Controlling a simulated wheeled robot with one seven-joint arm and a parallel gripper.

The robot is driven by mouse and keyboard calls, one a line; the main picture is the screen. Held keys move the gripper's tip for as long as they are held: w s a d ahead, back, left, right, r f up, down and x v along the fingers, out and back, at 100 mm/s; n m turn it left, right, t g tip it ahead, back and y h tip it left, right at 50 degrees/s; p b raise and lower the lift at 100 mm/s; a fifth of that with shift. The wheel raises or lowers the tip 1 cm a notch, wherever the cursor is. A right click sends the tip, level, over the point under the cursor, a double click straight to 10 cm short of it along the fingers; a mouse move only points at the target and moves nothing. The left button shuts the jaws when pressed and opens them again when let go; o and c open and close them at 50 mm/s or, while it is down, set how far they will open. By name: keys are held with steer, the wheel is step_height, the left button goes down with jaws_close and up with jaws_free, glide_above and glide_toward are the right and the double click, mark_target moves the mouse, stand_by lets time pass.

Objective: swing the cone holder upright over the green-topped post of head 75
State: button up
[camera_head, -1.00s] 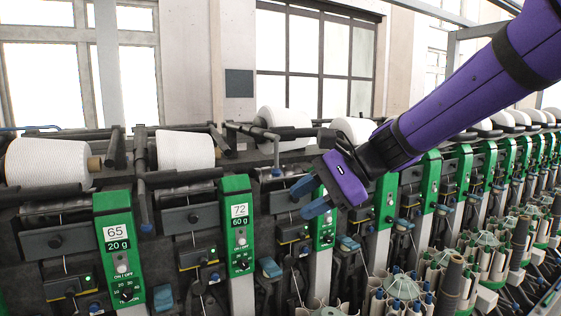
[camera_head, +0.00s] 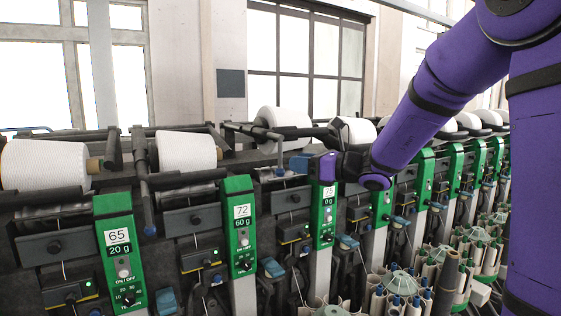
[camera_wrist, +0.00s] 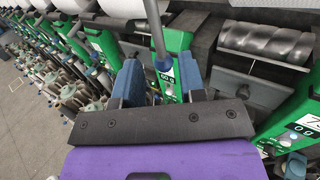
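The head 75 post (camera_head: 323,215) is green-topped and stands upright; my purple gripper (camera_head: 293,164) is in front of its upper part. The cone holder (camera_head: 277,152) is a dark bar with a thin rod hanging down, left of the post, near a white cone (camera_head: 284,122). In the wrist view my gripper (camera_wrist: 160,75) is open, with two blue fingers apart. The grey rod (camera_wrist: 156,28) comes down from the top, its lower end lining up with the gap. I cannot tell whether it touches a finger.
Head 72's post (camera_head: 239,225) and head 65's post (camera_head: 120,250) stand to the left. More green posts and white cones run off to the right. Bobbin creels (camera_head: 398,285) stand low in front. A ridged metal drum (camera_wrist: 265,42) is at the wrist view's upper right.

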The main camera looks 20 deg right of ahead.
mark_target(280, 167)
steer(key=x, duration=0.6)
steer(key=shift+f, duration=0.1)
jaws_close()
